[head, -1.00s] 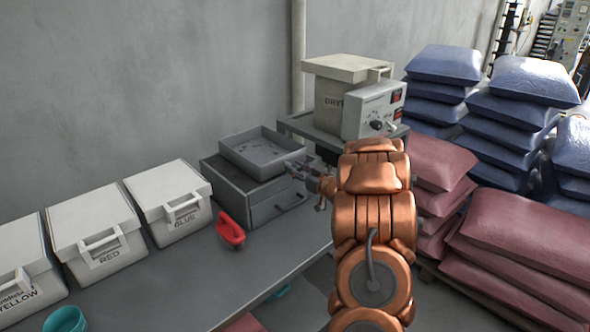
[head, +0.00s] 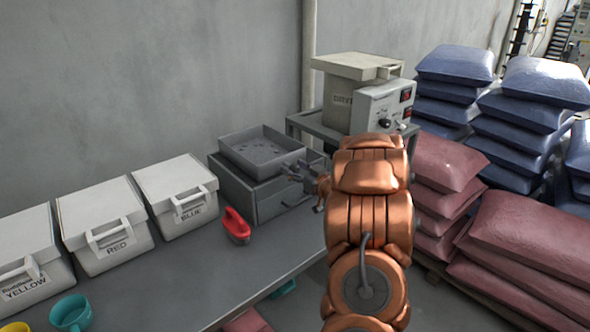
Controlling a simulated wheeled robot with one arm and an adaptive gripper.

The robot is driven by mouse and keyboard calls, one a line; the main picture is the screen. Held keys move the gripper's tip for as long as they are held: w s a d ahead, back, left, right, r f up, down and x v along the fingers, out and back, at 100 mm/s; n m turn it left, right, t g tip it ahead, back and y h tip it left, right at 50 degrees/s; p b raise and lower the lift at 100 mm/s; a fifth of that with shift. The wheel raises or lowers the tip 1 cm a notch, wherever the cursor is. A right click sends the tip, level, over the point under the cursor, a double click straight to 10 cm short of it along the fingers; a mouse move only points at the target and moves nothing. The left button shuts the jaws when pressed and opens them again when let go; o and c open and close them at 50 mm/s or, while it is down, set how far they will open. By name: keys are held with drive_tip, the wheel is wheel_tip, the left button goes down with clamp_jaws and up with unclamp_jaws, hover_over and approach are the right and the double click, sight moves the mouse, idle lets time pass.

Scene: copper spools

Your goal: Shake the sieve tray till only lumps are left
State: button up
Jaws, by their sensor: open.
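The grey sieve tray (head: 235,153) sits on top of a grey drawer box (head: 268,207) at the back of the bench. My gripper (head: 290,171) is open at the tray's right front edge, close to the rim. I cannot tell whether it touches the rim. My copper-coloured arm hides the area to the right of the box.
White lidded bins labelled blue (head: 178,195), red (head: 105,228) and yellow (head: 30,262) line the bench (head: 190,280). A red-handled tool (head: 236,226) and teal cup (head: 71,313) stand on it. A dryer (head: 352,95) is behind. Stacked sacks (head: 500,260) fill the right.

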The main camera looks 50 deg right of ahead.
drive_tip(key=shift+s, duration=0.1)
drive_tip(key=s+a, duration=0.1)
drive_tip(key=s, duration=1)
drive_tip(key=shift+s, duration=0.4)
drive_tip(key=shift+a, duration=0.1)
drive_tip(key=shift+c, duration=0.2)
drive_tip(key=shift+w, duration=0.1)
drive_tip(key=shift+c, duration=0.8)
drive_tip(key=shift+w+d+p, duration=0.2)
drive_tip(key=shift+w+p, duration=0.25)
drive_tip(key=shift+w, duration=1.2)
drive_tip(key=shift+w+d+p, duration=0.15)
drive_tip(key=shift+w+p, duration=0.3)
drive_tip(key=shift+w, duration=1.2)
drive_tip(key=shift+w+d+p, duration=0.2)
drive_tip(key=shift+w+p, duration=0.3)
drive_tip(key=shift+w, duration=1.4)
drive_tip(key=shift+w+d+p, duration=0.2)
drive_tip(key=shift+w+p, duration=0.25)
drive_tip(key=shift+w, duration=1.45)
